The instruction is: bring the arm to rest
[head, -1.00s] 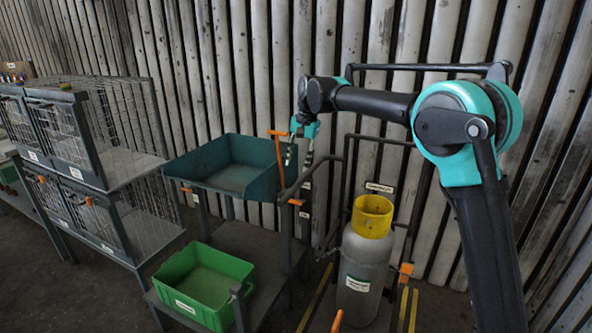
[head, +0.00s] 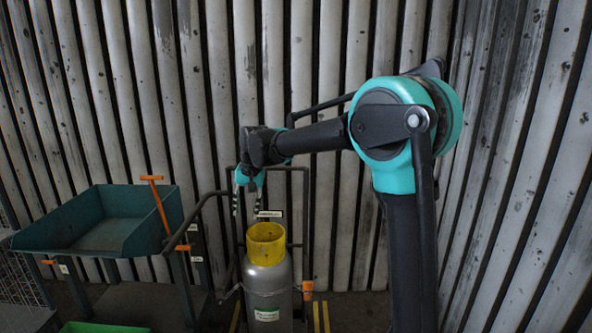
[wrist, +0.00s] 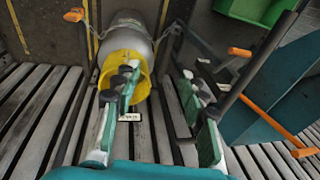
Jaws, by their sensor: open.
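My gripper (head: 245,203) hangs from the bent arm in the head view, its two fingers pointing down and apart. It is open, with nothing between the fingers. In the wrist view its green-and-black fingers (wrist: 163,100) spread apart at both sides of the middle. In the head view it appears just above and left of a grey gas cylinder (head: 267,290) with a yellow collar (head: 266,243). I cannot tell how far in front of or behind the cylinder it is. My arm's elbow is at the right of the head view.
A teal open tray (head: 100,222) on a stand is at the left, with an orange-handled lever (head: 157,205) beside it. A green bin (head: 100,327) shows at the bottom edge. A dark tubular frame surrounds the cylinder. A corrugated wall (head: 300,60) stands behind.

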